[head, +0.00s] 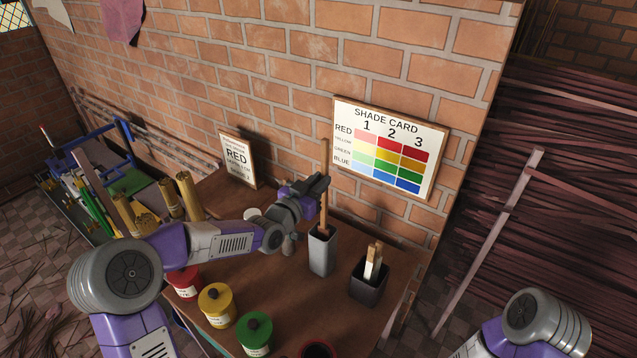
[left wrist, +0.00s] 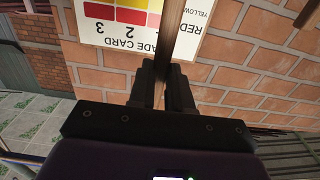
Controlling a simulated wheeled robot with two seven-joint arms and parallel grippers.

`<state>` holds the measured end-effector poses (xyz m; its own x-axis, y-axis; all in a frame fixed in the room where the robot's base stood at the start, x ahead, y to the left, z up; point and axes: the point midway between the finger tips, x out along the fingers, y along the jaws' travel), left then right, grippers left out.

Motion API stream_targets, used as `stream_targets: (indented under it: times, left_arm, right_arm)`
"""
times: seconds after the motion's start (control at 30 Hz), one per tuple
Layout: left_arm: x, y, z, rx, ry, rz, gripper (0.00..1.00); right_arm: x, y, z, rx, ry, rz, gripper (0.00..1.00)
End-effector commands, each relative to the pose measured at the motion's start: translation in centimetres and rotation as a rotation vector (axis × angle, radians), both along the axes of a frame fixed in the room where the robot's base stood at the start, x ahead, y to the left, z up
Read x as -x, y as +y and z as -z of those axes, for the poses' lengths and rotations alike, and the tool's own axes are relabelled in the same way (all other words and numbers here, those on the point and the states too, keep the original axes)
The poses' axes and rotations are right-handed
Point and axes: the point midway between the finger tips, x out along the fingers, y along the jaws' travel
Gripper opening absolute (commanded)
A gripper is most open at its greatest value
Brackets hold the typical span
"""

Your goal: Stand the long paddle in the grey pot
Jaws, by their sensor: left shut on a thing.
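The long paddle (head: 324,160) is a thin brown wooden stick, held upright. My left gripper (head: 319,190) is shut on it partway up its length. In the left wrist view the paddle (left wrist: 172,28) runs up from between the fingers of my left gripper (left wrist: 165,85). The tall grey pot (head: 321,256) stands on the table just below the gripper. The paddle's lower part comes down to the pot's mouth and appears to be inside it; its bottom end is hidden. My right gripper is not in view.
A dark pot (head: 365,292) with pale-handled tools stands right of the grey pot. Red (head: 186,286), yellow (head: 218,307) and green-lidded (head: 256,336) jars line the table's front left. A shade card (head: 388,150) hangs behind; a RED sign (head: 238,160) stands left.

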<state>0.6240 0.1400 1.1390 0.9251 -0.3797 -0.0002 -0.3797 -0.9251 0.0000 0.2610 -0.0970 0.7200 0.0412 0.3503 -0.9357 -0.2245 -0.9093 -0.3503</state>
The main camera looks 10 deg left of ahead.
Motion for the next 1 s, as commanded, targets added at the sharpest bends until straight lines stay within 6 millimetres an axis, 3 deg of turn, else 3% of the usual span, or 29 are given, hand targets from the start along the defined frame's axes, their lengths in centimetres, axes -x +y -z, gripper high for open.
stream_targets:
  times: [0.13,0.47,0.5,0.67,1.0]
  left_arm:
    - [-0.01,0.00,0.87,0.000,-0.002,0.000,0.00]
    - [-0.02,0.01,0.91,0.001,-0.002,0.000,0.00]
    - [-0.01,0.02,0.91,0.000,-0.001,0.000,0.21]
    - [-0.01,0.02,0.94,0.000,-0.001,0.000,0.46]
    - [0.21,0.16,1.02,0.000,0.001,-0.001,0.48]
  right_arm:
    - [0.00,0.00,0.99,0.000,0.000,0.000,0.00]
    - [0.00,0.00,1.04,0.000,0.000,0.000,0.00]
    - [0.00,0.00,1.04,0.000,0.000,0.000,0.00]
    - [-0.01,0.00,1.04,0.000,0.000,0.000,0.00]
    - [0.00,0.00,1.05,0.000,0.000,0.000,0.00]
